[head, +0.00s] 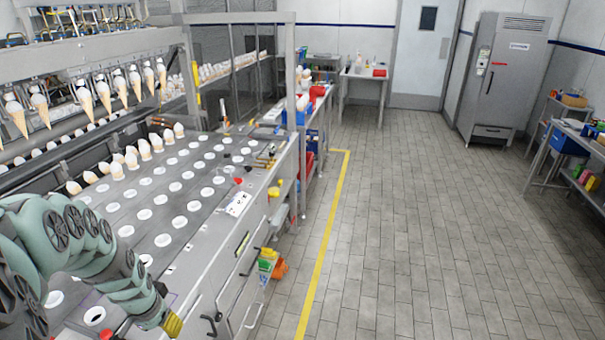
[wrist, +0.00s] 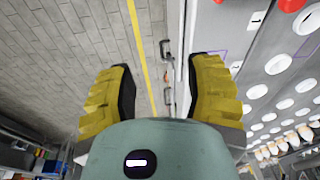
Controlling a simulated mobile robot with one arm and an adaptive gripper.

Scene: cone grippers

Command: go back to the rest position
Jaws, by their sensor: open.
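My gripper (head: 172,325) is at the lower left of the head view, at the end of my green arm, over the near front edge of the machine table (head: 215,205). In the wrist view my gripper (wrist: 160,92) shows two yellow ridged fingers spread wide apart. Nothing is between them; the floor and the table's front side with its handles show in the gap.
Cones (head: 103,95) hang in a row above the table, and several more stand in its round holes. A yellow floor line (head: 325,240) runs along the table. A steel cabinet (head: 503,75) and a side table (head: 565,140) stand at right. The middle floor is clear.

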